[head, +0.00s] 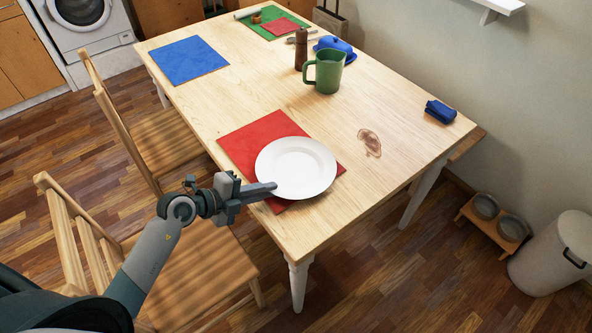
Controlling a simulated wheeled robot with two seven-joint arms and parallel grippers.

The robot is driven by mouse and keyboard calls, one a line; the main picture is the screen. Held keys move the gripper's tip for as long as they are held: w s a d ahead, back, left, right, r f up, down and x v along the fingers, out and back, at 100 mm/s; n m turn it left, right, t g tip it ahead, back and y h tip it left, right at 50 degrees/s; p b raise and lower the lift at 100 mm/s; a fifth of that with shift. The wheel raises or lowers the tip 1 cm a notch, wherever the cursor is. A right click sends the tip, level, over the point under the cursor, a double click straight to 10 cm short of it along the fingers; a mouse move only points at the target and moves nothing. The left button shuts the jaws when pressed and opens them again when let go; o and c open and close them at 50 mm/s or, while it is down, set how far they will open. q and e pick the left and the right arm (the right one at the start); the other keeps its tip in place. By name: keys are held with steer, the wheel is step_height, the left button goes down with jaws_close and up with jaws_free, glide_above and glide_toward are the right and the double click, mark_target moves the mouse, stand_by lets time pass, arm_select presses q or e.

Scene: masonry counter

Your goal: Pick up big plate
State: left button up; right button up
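The big white plate (296,168) lies near the front of the wooden table, over part of a red placemat (250,139). My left gripper (268,189) reaches in from the left. Its fingertips are at the plate's left rim and overlap it in the head view. The fingers show almost edge-on as one dark bar, so I cannot tell whether they are apart or closed on the rim. The plate looks level and empty. My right gripper is not in view.
On the table (215,105) are a green jug (328,76), a brown mill (301,50), a blue butter dish (336,45), a folded blue cloth (440,111), a brown stain (370,142) and a blue placemat (188,60). Wooden chairs (163,140) stand along the left side.

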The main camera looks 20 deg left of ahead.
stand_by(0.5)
arm_select(q)
jaws_close()
steer(key=shift+f, duration=0.1)
stand_by(1.1)
stand_by(0.3)
